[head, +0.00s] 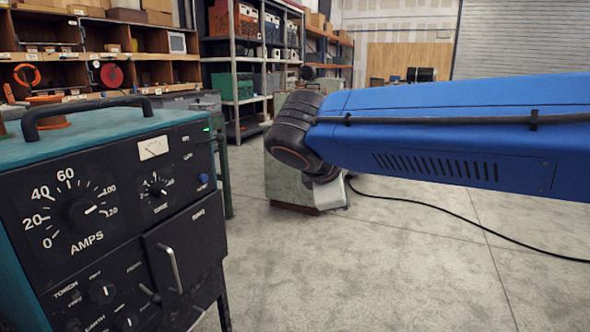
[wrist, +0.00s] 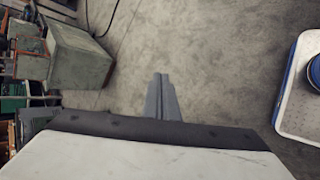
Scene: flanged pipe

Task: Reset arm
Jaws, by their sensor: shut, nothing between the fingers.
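My arm shows in the head view as a long blue link reaching in from the right, with a black joint at its end. My gripper (wrist: 162,98) shows in the wrist view as two grey fingers side by side, shut and empty. The bare concrete floor (wrist: 190,50) lies beyond the fingertips. The fingers cannot be made out in the head view. No flanged pipe can be made out in either view.
A teal and black welding machine (head: 120,200) stands close at the left. A worn green-grey box (head: 290,185) is on the floor behind my arm, with a black cable (head: 480,225) near it. Shelves (head: 240,70) line the back. A white tray (wrist: 295,110) is at right.

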